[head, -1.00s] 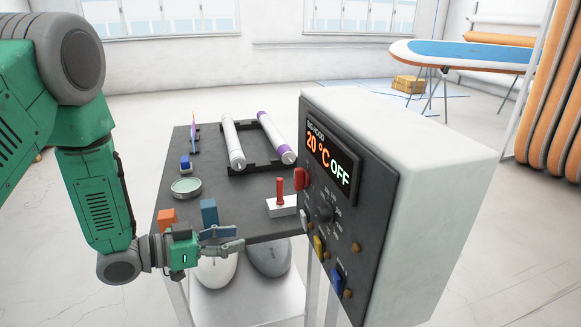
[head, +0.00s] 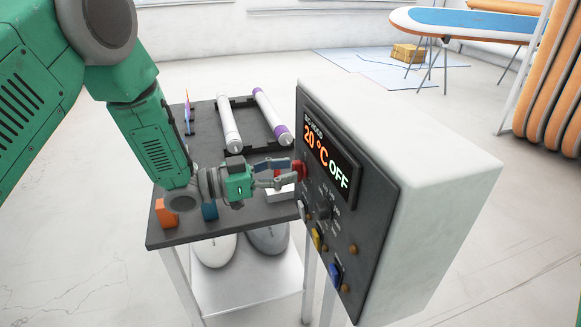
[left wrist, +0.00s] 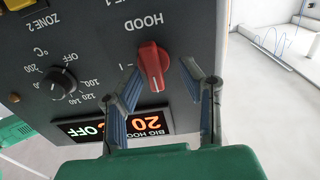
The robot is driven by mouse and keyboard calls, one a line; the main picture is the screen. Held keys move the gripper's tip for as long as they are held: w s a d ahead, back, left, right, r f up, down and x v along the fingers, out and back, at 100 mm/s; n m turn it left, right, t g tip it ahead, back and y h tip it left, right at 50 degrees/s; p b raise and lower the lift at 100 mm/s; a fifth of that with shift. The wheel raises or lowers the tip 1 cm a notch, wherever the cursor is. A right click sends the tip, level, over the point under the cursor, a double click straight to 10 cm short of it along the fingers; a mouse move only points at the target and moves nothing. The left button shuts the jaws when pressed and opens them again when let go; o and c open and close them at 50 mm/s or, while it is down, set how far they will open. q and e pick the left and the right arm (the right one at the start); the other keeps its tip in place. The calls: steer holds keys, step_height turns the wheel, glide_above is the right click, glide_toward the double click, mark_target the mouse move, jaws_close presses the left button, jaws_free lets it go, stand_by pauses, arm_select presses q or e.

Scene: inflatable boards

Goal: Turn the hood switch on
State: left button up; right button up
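The hood switch (head: 303,171) is a red knob on the dark front panel of the control box. In the left wrist view the red knob (left wrist: 152,66) appears beside the upside-down label HOOD, its ridge nearly upright in the picture. My left gripper (head: 292,171) is open at the panel. In the left wrist view its blue-padded fingers (left wrist: 162,72) stand on either side of the knob, with visible gaps. The display (head: 332,160) reads 20 °C OFF; it shows upside down and partly in the left wrist view (left wrist: 115,127). My right gripper is not in view.
A black temperature dial (left wrist: 63,84) and a yellow switch (head: 317,238) share the panel with a blue switch (head: 336,274). The dark table (head: 180,236) holds white tubes (head: 229,124), an orange block (head: 166,212) and a blue block (head: 209,211).

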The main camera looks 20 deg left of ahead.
arm_select(q)
steer(key=shift+w+d+r, duration=0.1)
steer(key=shift+w+d, duration=0.05)
steer(key=shift+d, duration=0.5)
steer(key=shift+w+d, duration=0.15)
steer(key=shift+d, duration=0.45)
steer(key=c, duration=0.5)
steer(key=shift+a, duration=0.1)
steer(key=shift+c, duration=1.2)
steer(key=shift+a, duration=0.2)
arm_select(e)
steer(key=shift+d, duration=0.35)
